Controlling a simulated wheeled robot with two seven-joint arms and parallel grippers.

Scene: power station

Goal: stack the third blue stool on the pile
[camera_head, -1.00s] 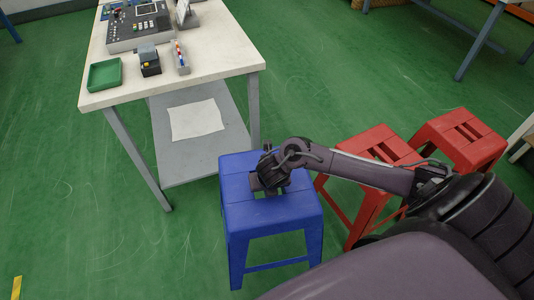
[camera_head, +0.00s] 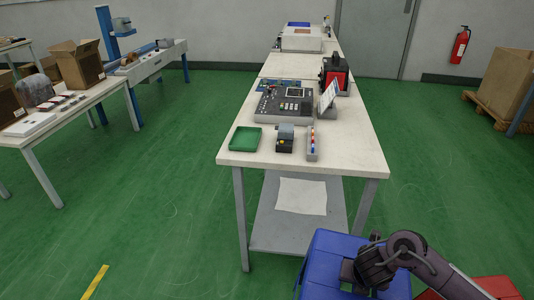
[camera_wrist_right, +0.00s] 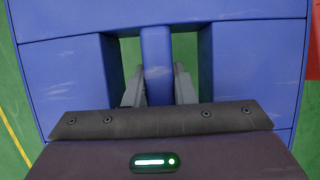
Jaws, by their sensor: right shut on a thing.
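The blue stool (camera_head: 330,252) is at the lower right of the head view, beside the near right leg of the white table. My right gripper (camera_head: 366,276) is at its seat. In the right wrist view the blue seat (camera_wrist_right: 245,75) fills most of the picture. My right gripper (camera_wrist_right: 158,88) has its two fingers in the two seat slots, shut on the bar between them. The stool's legs are mostly out of view. No pile of blue stools shows. My left gripper is not in view.
The white table (camera_head: 240,155) with a control panel and green tray (camera_head: 244,139) stands just beyond the stool. A red stool (camera_head: 490,288) is at the lower right. Green floor is open at left, with a cluttered bench (camera_head: 95,95) beyond.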

